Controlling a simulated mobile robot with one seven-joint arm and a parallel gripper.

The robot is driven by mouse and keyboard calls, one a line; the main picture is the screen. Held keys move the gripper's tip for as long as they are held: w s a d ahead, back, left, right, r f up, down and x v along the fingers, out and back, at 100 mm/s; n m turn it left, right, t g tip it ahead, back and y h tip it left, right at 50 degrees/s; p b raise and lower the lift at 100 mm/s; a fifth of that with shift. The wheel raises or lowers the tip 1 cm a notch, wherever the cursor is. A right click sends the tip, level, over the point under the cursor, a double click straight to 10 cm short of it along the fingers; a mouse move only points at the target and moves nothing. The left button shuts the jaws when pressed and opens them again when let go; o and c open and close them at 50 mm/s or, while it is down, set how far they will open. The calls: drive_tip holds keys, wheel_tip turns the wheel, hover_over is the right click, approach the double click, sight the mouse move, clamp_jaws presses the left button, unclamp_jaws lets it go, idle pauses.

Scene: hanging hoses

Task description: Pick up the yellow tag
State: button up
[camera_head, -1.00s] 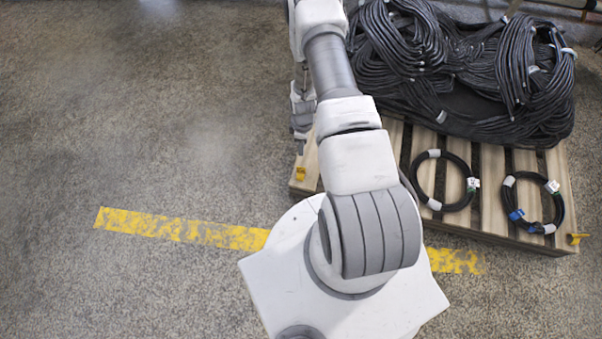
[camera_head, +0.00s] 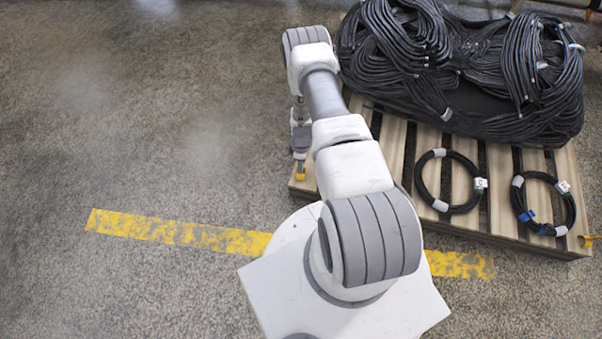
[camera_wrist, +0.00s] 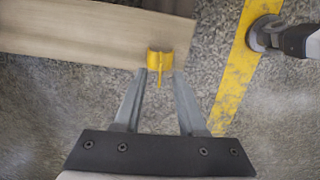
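A small yellow tag (camera_head: 300,177) is at the left front corner of the wooden pallet, just below my gripper (camera_head: 300,158) in the head view. In the wrist view the yellow tag (camera_wrist: 160,61) sits at the pallet's edge, with a narrow tab hanging toward me. My gripper (camera_wrist: 160,75) is open, with one fingertip on each side of the tab. The fingertips are very close to the tag; I cannot tell whether they touch it.
The pallet (camera_head: 480,222) bears a big heap of black hoses (camera_head: 470,70) and two coiled black hoses (camera_head: 448,207) (camera_head: 556,230). Another yellow tag (camera_head: 588,241) is at its right front corner. A yellow floor stripe (camera_head: 170,230) runs across the front. The floor at left is clear.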

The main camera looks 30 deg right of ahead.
wheel_tip(320, 180, down, 3)
drive_tip(key=shift+f+b, duration=0.1)
drive_tip(key=shift+b, duration=0.4)
clamp_jaws()
drive_tip(key=shift+r, duration=0.2)
drive_tip(key=shift+w+r+p, duration=0.1)
drive_tip(key=shift+r+p, duration=0.35)
drive_tip(key=shift+r, duration=0.2)
drive_tip(key=r, duration=0.1)
drive_tip(key=r+p, duration=0.1)
drive_tip(key=d+r+p, duration=0.1)
drive_tip(key=shift+s+r, duration=0.3)
drive_tip(key=shift+r, duration=0.1)
drive_tip(key=s+d+r+p, duration=0.3)
drive_tip(key=s+d+r, duration=0.2)
drive_tip(key=d, duration=0.4)
drive_tip(key=shift+r, duration=0.4)
